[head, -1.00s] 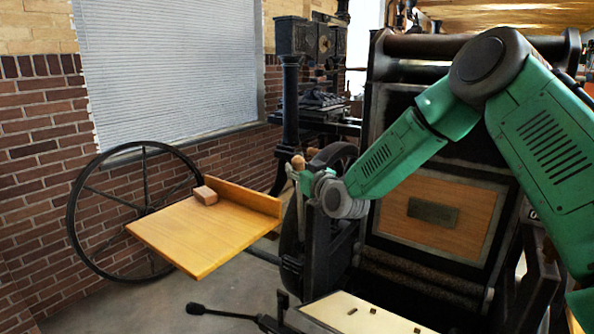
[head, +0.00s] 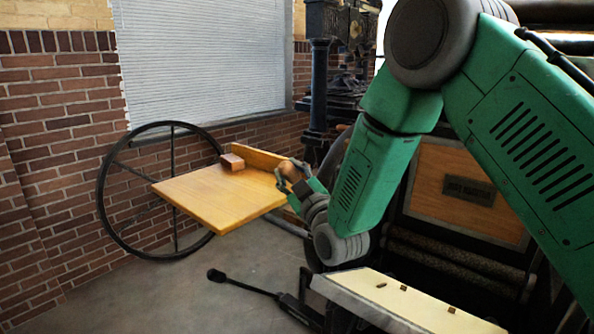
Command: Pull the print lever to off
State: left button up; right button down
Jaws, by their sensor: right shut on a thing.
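The print lever shows only as a rounded wooden handle (head: 290,171), just right of the yellow board. Its shaft is hidden behind my right arm and hand. My green right arm reaches in from the right and covers much of the dark press (head: 462,195). My left gripper is not in view.
A yellow wooden board (head: 215,200) with a small wooden block (head: 232,161) juts out at the left. Behind it is a large spoked wheel (head: 103,205) near the brick wall. A black pedal bar (head: 245,285) lies low at the front, beside a cream tray (head: 395,300).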

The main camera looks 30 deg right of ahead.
jog(key=shift+s+a+f+n+b, duration=0.2)
jog(key=shift+a+f+n+b, duration=0.15)
jog(key=shift+f, duration=0.3)
jog(key=shift+s+a+f+n+b, duration=0.2)
jog(key=shift+a+f+n+b, duration=0.1)
jog(key=shift+f, duration=0.3)
jog(key=c, duration=1.2)
grip_release()
jog(key=shift+s, duration=0.1)
jog(key=shift+o, duration=0.3)
jog(key=shift+r, duration=0.2)
jog(key=v, duration=1.2)
jog(key=shift+f, duration=0.25)
jog(key=shift+d, duration=0.15)
